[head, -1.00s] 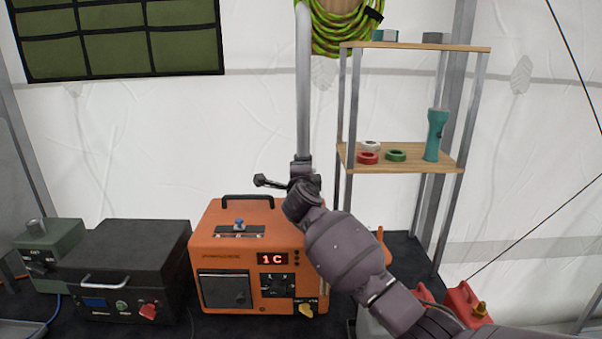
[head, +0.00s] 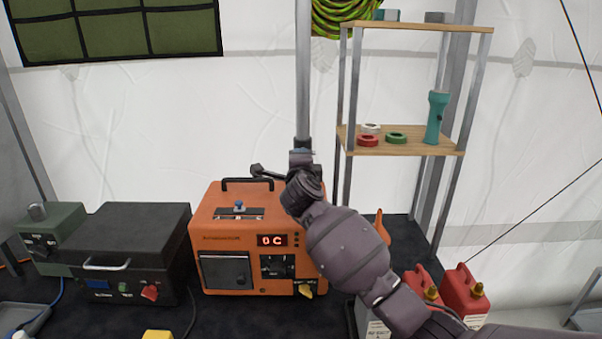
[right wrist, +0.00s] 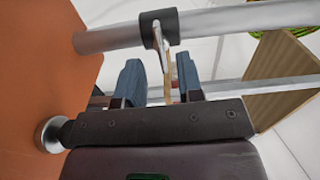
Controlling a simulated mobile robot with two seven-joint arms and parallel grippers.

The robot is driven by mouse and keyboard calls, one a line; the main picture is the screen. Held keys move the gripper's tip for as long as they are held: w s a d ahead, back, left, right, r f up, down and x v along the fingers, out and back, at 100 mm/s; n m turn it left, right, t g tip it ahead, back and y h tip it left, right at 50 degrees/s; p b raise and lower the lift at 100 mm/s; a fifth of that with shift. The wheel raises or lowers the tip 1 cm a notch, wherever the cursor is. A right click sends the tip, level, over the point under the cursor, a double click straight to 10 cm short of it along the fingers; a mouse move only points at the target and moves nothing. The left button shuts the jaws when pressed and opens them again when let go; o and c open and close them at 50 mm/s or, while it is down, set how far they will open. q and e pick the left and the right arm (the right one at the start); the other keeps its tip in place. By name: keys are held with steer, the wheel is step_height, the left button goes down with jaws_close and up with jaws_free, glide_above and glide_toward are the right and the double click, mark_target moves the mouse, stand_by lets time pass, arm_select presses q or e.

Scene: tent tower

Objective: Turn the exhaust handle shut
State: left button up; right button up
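A grey upright exhaust pipe (head: 303,75) ends in a dark collar (head: 302,144) just behind the orange heater (head: 225,225). My right arm reaches up to the collar, and its wrist hides the joint in the head view. In the right wrist view my right gripper (right wrist: 160,80) has its two blue-grey fingers apart. A thin metal handle (right wrist: 168,58) runs from the pipe's collar (right wrist: 160,28) down between them, nearer the right finger. Whether a finger touches it I cannot tell. My left gripper is out of view.
A shelf (head: 405,145) with tape rolls and a teal flashlight stands right of the pipe. A black box (head: 130,245) and a green box (head: 52,235) stand left of the heater. Red fuel cans (head: 463,292) are at lower right. A round silver knob (right wrist: 50,135) lies close beside my right gripper.

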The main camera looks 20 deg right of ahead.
steer(key=v, duration=0.6)
steer(key=shift+s, duration=0.2)
steer(key=shift+a, duration=0.1)
